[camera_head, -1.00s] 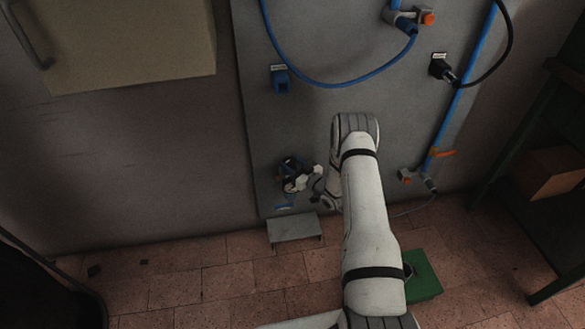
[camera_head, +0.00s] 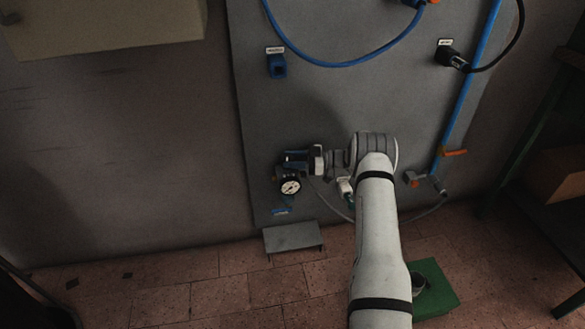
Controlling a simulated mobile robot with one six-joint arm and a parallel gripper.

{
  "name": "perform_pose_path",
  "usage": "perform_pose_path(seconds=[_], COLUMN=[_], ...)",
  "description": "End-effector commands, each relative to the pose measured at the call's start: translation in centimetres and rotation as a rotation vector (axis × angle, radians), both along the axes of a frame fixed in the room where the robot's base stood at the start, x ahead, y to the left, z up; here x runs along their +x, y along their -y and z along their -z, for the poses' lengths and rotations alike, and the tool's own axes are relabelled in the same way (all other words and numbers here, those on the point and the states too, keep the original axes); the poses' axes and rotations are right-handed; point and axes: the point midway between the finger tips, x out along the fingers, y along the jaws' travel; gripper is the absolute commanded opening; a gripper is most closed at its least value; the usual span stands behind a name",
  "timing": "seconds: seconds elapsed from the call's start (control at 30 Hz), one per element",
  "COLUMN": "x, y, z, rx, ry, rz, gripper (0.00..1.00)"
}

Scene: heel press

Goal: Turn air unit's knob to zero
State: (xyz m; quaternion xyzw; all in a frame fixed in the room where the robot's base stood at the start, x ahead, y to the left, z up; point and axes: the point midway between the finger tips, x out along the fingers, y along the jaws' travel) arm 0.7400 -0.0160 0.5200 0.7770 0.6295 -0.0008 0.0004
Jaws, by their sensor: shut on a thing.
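The air unit (camera_head: 293,167) is a dark blue and black body low on the left part of the grey panel. Its round white gauge (camera_head: 290,187) faces me below the body. My gripper (camera_head: 314,158) reaches in from the right, level with the top of the unit. Its pale jaws are shut on the unit's knob, which they largely hide. The knob's setting cannot be read, and the gauge needle is too small to read.
A grey metal step or bracket (camera_head: 292,237) stands below the unit. A blue pipe (camera_head: 462,95), an orange-handled valve (camera_head: 453,152) and a thin hose run right of my arm. A blue socket (camera_head: 277,66) is above.

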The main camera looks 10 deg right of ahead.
Motion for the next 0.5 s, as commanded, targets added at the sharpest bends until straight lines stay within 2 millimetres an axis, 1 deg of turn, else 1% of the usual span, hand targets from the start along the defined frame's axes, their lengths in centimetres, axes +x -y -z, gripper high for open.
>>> perform_pose_path(seconds=[0.03, 0.2, 0.5], x=[0.13, 0.16, 0.19], y=[-0.02, -0.03, -0.05], z=[0.34, 0.15, -0.09], rx=[-0.001, 0.001, 0.003], ry=[0.003, 0.002, 0.000], rz=[-0.019, -0.070, -0.093], gripper=[0.20, 0.20, 0.20])
